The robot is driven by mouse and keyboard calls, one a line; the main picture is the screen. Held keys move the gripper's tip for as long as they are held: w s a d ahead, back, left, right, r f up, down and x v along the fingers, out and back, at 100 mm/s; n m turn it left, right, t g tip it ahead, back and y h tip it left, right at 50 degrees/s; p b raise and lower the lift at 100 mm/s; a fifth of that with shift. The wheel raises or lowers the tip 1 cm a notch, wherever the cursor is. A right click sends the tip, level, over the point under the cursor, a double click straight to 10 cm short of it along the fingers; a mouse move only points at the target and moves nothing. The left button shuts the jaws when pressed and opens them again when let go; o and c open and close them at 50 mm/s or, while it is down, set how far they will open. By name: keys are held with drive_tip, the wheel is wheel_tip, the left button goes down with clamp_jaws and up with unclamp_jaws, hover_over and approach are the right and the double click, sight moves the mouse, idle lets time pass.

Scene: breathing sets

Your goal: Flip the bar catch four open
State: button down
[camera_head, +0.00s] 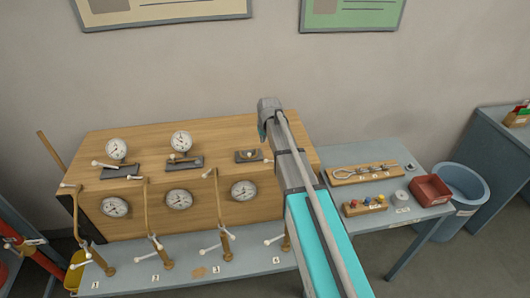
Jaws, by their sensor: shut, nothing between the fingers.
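The wooden breathing-set panel (222,217) stands on the blue-grey bench. Dark plates with small bars and pale knobs lie along its top: a left plate (121,171), a middle plate (184,163) and a right plate (247,157). Number tags run along the bench front; tag 4 (276,288) is at the right. By it, a white-knobbed lever (273,239) is partly behind my arm. I cannot make out which part is bar catch four; that station is largely covered by my arm.
Round gauges (179,199) and brown pipes (219,210) stick out of the panel front. On the right are a wooden tool board (340,178), a red bin (431,190) and a blue tub (461,180). A red stand is at the left edge.

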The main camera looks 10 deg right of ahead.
sight(260, 154)
drive_tip(key=shift+f, duration=0.15)
idle(0.3)
drive_tip(key=b+x, duration=0.9)
drive_tip(key=x, duration=0.1)
drive_tip(key=shift+b, duration=0.4)
drive_tip(key=shift+s+d+r+p, duration=0.15)
drive_tip(key=shift+s, duration=0.5)
drive_tip(key=shift+s+d+r+p, duration=0.15)
drive_tip(key=shift+s+r+p, duration=0.05)
drive_tip(key=shift+s, duration=0.5)
drive_tip(key=shift+s+d+r+p, duration=0.15)
drive_tip(key=shift+s, duration=0.5)
drive_tip(key=shift+a, duration=0.3)
